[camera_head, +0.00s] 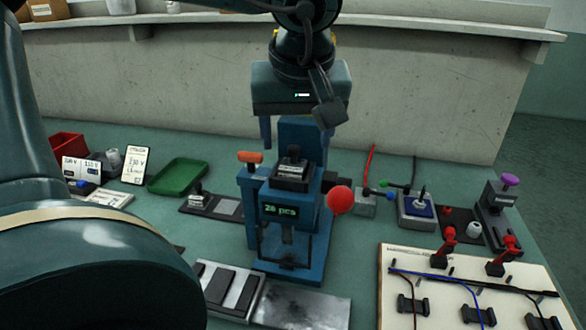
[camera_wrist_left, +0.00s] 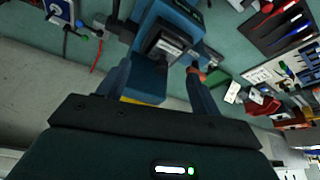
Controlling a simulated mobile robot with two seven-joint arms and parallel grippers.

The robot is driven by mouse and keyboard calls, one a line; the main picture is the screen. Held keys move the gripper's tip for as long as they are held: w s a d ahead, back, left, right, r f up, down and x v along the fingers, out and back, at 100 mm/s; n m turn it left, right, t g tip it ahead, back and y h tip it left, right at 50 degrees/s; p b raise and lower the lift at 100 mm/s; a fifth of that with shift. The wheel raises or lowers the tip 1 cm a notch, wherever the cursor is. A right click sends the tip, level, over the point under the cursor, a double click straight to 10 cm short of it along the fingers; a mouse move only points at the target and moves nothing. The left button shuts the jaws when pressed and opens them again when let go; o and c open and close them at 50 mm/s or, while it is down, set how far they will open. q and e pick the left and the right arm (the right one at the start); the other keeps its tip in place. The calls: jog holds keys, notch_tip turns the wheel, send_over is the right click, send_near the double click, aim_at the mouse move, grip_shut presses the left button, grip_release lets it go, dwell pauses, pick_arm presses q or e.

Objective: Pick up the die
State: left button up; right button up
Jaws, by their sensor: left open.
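The die looks to be the dark square block with a pale label (camera_head: 293,172), sitting on the blue press (camera_head: 250,215). It also shows in the left wrist view (camera_wrist_left: 168,46). My left gripper (camera_head: 295,138) hangs above and behind the block, fingers pointing down and apart. In the left wrist view its two fingers (camera_wrist_left: 156,70) are spread, with part of the blue press between them and the block beyond the tips. The gripper holds nothing. My right gripper is not in view.
The press has a red ball knob (camera_head: 340,200) at its right and an orange knob (camera_head: 250,157) at its left. A green tray (camera_head: 178,176) lies left. A wiring board (camera_head: 450,275) lies front right. A concrete wall (camera_head: 420,90) stands close behind.

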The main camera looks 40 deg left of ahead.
aim_at(294, 147)
pick_arm(q)
jog(key=x, duration=0.4)
jog(key=shift+w+a+f, duration=0.1)
jog(key=shift+a+f, duration=0.15)
jog(key=shift+r, duration=0.1)
jog(key=c, duration=1.3)
